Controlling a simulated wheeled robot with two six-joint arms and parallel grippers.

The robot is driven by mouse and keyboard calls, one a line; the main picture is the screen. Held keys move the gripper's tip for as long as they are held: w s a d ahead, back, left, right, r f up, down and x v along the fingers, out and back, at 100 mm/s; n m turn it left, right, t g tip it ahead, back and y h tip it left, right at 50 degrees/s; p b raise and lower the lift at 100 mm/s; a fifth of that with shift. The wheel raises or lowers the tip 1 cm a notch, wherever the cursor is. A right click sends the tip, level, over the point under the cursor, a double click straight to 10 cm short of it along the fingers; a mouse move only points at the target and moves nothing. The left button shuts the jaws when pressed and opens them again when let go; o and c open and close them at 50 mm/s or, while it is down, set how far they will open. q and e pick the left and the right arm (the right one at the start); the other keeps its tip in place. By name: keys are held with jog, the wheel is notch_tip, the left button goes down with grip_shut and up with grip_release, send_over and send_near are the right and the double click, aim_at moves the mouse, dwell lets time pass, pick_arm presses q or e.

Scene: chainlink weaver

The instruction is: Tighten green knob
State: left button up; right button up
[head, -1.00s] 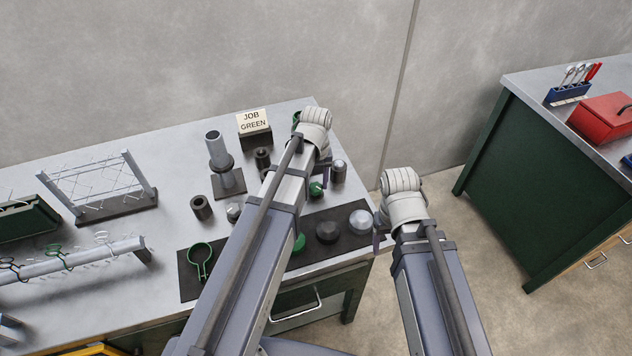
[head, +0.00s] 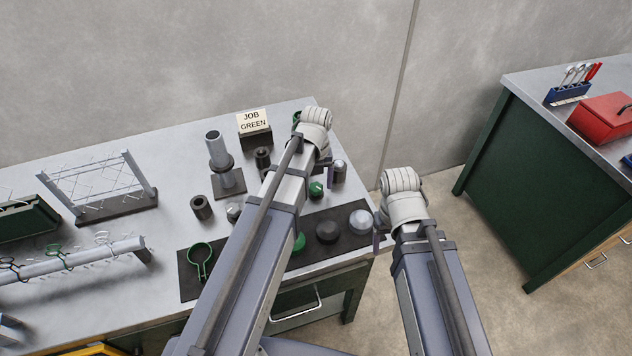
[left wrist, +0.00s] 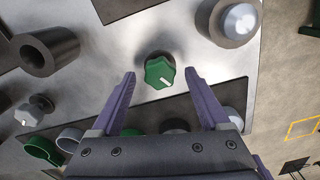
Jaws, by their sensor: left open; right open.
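The green knob (head: 316,189) sits on the grey workbench (head: 182,240), just behind the dark mat. In the left wrist view the green knob (left wrist: 160,72) shows a white pointer mark and lies just beyond and between my left fingertips. My left gripper (left wrist: 160,75) is open and empty above the bench, its two purple fingers apart and not touching the knob. In the head view it is mostly hidden behind my left wrist. My right gripper (head: 381,232) hangs past the bench's right edge, mostly hidden by its own wrist. It holds nothing that I can see.
A silver-topped dark cylinder (left wrist: 235,22) stands close beside the knob. A dark hollow cylinder (left wrist: 48,52) and a grey knob (left wrist: 34,108) are to its left. The mat (head: 190,284) holds a green ring tool (head: 200,258) and several round caps. A "JOB GREEN" sign (head: 254,122) stands behind.

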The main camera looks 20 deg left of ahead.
aim_at(317, 187)
pick_arm(q)
jog(key=shift+r+p, duration=3.9)
jog(key=shift+r, duration=0.05)
jog(key=shift+s+d+n, duration=0.2)
jog(key=shift+s+n, duration=0.05)
jog(key=shift+n, duration=0.15)
jog(key=s+d+n, duration=0.5)
jog(key=s+n, duration=0.2)
jog(key=n, duration=0.6)
jog(key=s+d+n+y, duration=0.1)
jog(key=s+d+n, duration=0.4)
jog(key=n, duration=0.9)
jog(key=shift+s, duration=1)
